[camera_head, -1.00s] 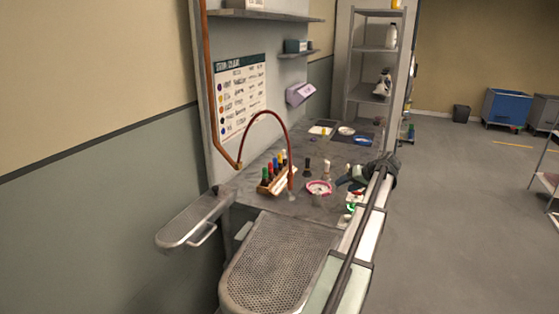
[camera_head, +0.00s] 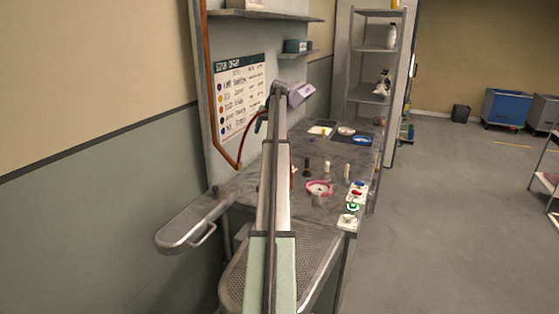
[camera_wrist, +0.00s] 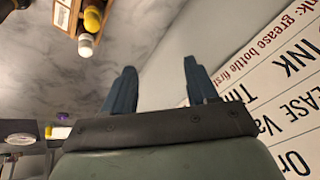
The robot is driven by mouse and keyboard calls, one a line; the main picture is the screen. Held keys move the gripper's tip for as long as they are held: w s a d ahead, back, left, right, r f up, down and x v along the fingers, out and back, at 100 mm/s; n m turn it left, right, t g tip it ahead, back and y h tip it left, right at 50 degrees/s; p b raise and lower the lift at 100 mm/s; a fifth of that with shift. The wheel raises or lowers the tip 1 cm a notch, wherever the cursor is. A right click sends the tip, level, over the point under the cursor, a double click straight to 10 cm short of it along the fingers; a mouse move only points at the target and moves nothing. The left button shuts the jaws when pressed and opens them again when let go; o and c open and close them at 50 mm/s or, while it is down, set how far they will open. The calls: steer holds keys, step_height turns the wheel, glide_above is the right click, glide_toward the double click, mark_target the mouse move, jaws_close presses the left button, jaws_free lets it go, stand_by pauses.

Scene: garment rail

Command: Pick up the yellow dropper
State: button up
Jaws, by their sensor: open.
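A yellow-topped dropper (camera_wrist: 93,19) stands in a wooden rack (camera_wrist: 68,17) at the top left edge of the wrist view, partly cut off. In front of it are a dark collar and a whitish end. In the head view my arm hides the rack. My gripper (camera_wrist: 160,82) is open and empty in the wrist view, its two blue fingers apart, away from the rack. In the head view my gripper (camera_head: 261,122) is raised above the bench by the wall poster and largely hidden by my arm.
The grey bench (camera_head: 287,172) holds a pink-rimmed dish (camera_head: 319,188), a dark bottle (camera_head: 306,164) and small white bottles. Button boxes (camera_head: 354,205) line its right edge. A poster (camera_head: 240,92) hangs behind, and a purple box (camera_head: 301,93) is on the wall.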

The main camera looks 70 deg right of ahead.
steer(key=s+d+m+g, duration=0.4)
steer(key=s+m+g, duration=0.15)
steer(key=m, duration=0.25)
steer(key=shift+t+y, duration=0.4)
steer(key=shift+t, duration=0.05)
step_height(320, 180, down, 8)
steer(key=shift+s+r, duration=0.1)
steer(key=shift+a+f, duration=0.15)
steer(key=shift+f, duration=1.25)
steer(key=shift+a+f, duration=0.1)
steer(key=shift+f, duration=1.25)
jaws_close()
